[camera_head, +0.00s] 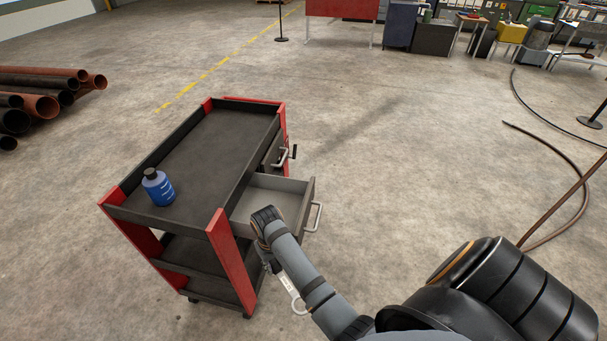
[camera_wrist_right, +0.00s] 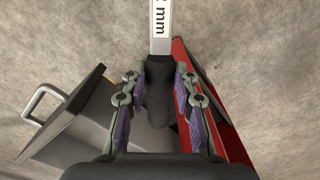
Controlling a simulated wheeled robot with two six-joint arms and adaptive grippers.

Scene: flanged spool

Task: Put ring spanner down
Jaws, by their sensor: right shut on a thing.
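The ring spanner (camera_head: 286,285) has a pale shaft with a ring end and hangs beside the cart, outside the open drawer. In the right wrist view the spanner (camera_wrist_right: 161,28) shows a white label ending in "mm" and a dark handle part between the fingers. My right gripper (camera_head: 271,263) is shut on the spanner; its fingers (camera_wrist_right: 157,88) lie on either side of the dark part. In the head view my forearm hides part of the spanner and gripper. My left gripper is in neither view.
A red and black tool cart (camera_head: 219,152) stands on the concrete floor. Its drawer (camera_head: 272,192) is pulled out and looks empty where visible. A blue bottle (camera_head: 158,188) stands on the cart top, which is otherwise clear. Pipes (camera_head: 40,95) lie far left.

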